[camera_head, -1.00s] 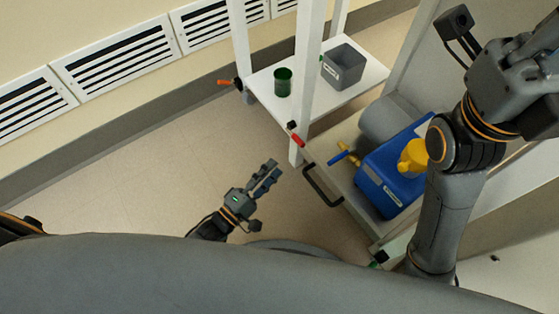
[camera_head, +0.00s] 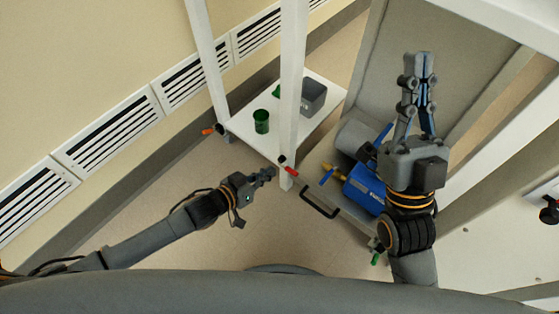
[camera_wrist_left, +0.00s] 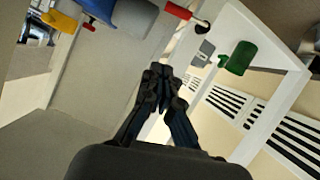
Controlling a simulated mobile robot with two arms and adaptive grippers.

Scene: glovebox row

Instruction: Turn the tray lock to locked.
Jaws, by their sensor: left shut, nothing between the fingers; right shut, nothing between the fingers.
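A red-handled lever (camera_head: 290,170) with a black hub sits on the white post beside the tray (camera_head: 340,208) with the black handle (camera_head: 318,205). An orange-handled lever (camera_head: 209,131) sits at the far-left post. No label on either is readable, so I cannot tell which is the tray lock. My left gripper (camera_head: 271,173) is shut and empty, just left of the red lever in the head picture; a gap to it shows in the left wrist view, where the red lever (camera_wrist_left: 178,11) is beyond the fingertips (camera_wrist_left: 160,72). My right gripper (camera_head: 418,58) is shut and empty, raised at right.
A white shelf (camera_head: 245,125) holds a green cup (camera_head: 261,121) and a grey bin (camera_head: 313,96). White posts stand near my left gripper. Floor left of the tray is clear.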

